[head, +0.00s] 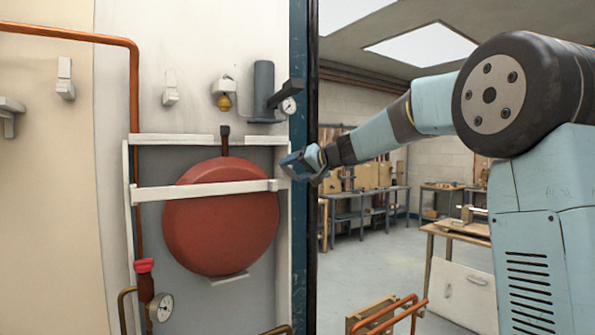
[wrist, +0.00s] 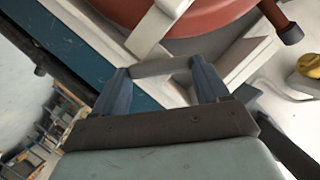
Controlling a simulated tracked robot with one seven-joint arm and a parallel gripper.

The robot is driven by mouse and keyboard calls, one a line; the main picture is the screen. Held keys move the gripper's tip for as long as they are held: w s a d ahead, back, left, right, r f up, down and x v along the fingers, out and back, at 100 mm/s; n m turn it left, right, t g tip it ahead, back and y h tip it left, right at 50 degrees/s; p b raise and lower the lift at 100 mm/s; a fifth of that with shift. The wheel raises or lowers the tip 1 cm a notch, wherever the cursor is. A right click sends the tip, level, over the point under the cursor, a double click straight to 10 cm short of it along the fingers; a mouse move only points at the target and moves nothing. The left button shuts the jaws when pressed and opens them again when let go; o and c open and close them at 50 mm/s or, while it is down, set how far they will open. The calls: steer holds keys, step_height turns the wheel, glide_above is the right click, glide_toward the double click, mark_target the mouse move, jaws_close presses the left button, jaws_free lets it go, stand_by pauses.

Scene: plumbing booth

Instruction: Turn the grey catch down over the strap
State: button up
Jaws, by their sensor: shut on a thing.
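A pale strap (head: 205,189) runs across the front of a round red vessel (head: 222,235) in a white wall frame. In the wrist view the strap (wrist: 158,27) comes down toward my fingers. My gripper (head: 297,166) is at the right side of the frame, by the strap's right end. In the wrist view my two blue fingers (wrist: 163,78) are shut on a grey piece between them, which looks like the grey catch (wrist: 160,67). The catch is close to the strap's end; I cannot tell whether it overlaps the strap. In the head view my gripper mostly hides it.
A dark blue post (head: 300,240) stands just right of the frame. Above are a grey cylinder (head: 264,88) and a gauge (head: 288,106). A copper pipe (head: 134,90) runs down the left, with a red-topped valve (head: 145,266) and another gauge (head: 160,307) below. Workbenches stand in the room behind.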

steer(key=m, duration=0.1)
steer(key=m+y, duration=0.1)
steer(key=d+m+y, duration=0.1)
steer(key=m, duration=0.1)
steer(key=shift+w+f, duration=0.3)
steer(key=shift+f+m+y, duration=0.15)
steer(key=shift+m+y, duration=0.35)
steer(key=shift+m, duration=0.5)
steer(key=shift+f+m+y, duration=0.15)
steer(key=shift+m+y, duration=0.35)
steer(key=shift+m, duration=0.5)
steer(key=shift+f, duration=0.1)
steer(key=o, duration=0.8)
steer(key=shift+c, duration=0.2)
steer(key=o, duration=0.3)
steer(key=shift+a, duration=0.1)
steer(key=v, duration=1.3)
steer(key=shift+s+d+f, duration=0.15)
steer(key=shift+s+d, duration=0.1)
steer(key=shift+s, duration=0.05)
